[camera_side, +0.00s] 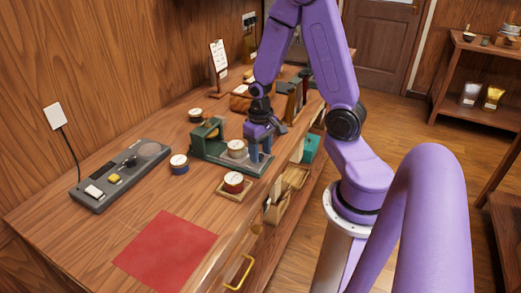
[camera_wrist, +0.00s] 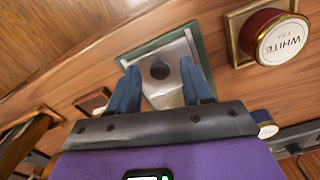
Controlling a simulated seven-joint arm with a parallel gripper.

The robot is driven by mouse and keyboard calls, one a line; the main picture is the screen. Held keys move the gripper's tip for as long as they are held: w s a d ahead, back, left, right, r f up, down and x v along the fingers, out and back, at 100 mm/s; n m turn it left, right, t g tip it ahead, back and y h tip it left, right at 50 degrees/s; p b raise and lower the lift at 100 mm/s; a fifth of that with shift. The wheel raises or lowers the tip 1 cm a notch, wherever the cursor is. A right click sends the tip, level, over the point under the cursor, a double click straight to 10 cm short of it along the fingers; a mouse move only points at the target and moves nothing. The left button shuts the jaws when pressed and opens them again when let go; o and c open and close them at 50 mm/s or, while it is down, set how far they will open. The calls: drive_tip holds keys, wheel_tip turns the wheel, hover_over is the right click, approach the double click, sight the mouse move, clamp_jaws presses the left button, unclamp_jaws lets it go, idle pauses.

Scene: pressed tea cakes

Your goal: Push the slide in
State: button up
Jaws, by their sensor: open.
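The green press (camera_side: 208,134) stands on the wooden counter with a flat grey bed reaching toward the right. A round, pale-topped piece (camera_side: 236,148) sits on the bed beside my fingers. My gripper (camera_side: 261,157) is open and points down at the right end of the bed. In the wrist view, a grey metal plate (camera_wrist: 172,50) with a dark round knob or hole lies inside a green border. My gripper's blue fingers (camera_wrist: 160,67) stand apart on both sides of that dark spot. I cannot tell whether they touch the plate, or how far in the slide sits.
A red tin (camera_side: 233,180) labelled WHITE sits on a small wooden tray, near the bed; it also shows in the wrist view (camera_wrist: 284,40). A blue tin (camera_side: 179,166), a grey device (camera_side: 120,175) and a red cloth (camera_side: 165,250) lie left and in front.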

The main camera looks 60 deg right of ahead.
sight(230, 143)
drive_tip(key=shift+c, duration=0.3)
clamp_jaws()
drive_tip(key=w, duration=1)
drive_tip(key=shift+w, duration=0.3)
drive_tip(key=shift+o, duration=0.3)
unclamp_jaws()
drive_tip(key=shift+r, duration=0.1)
